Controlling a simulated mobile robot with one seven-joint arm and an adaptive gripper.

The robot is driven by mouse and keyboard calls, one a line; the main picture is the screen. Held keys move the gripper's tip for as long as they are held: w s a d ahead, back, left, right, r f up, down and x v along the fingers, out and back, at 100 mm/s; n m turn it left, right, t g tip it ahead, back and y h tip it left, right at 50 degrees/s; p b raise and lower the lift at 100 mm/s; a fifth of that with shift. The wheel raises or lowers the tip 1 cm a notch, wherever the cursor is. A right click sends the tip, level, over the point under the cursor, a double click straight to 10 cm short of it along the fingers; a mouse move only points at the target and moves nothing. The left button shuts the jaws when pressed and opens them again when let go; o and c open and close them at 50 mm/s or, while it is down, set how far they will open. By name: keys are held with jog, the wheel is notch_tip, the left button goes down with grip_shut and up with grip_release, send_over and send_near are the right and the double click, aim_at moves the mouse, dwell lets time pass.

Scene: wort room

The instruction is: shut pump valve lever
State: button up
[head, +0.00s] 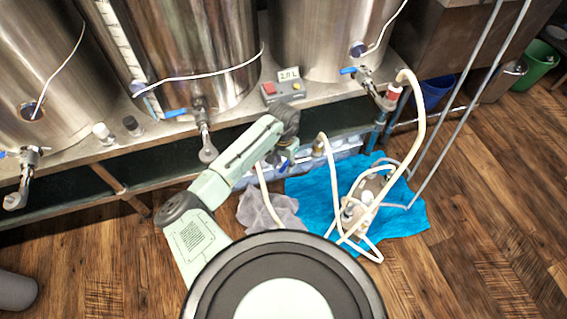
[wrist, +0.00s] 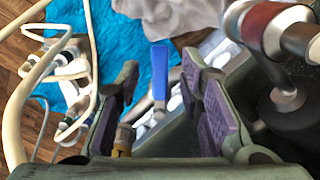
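A blue lever (wrist: 159,72) stands up between the fingers of my gripper (wrist: 160,80) in the wrist view, on a metal valve body that is partly hidden. The fingers have purple pads, are spread apart, and show gaps to the lever on both sides. In the head view my gripper (head: 283,150) reaches down at the edge of the low shelf, with a small blue lever (head: 285,165) by its tip. The pump (head: 366,193) with its hoses sits on a blue towel to the right; it also shows in the wrist view (wrist: 70,65).
Steel kettles (head: 185,50) with blue-handled taps stand on the bench behind. A control box (head: 283,90) labelled "2.0L" sits on the bench edge. A pale hose (head: 415,130) loops to the pump. A grey cloth (head: 268,210) lies on the floor.

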jog(key=shift+f, duration=0.2)
grip_shut()
dwell(0.3)
dwell(0.5)
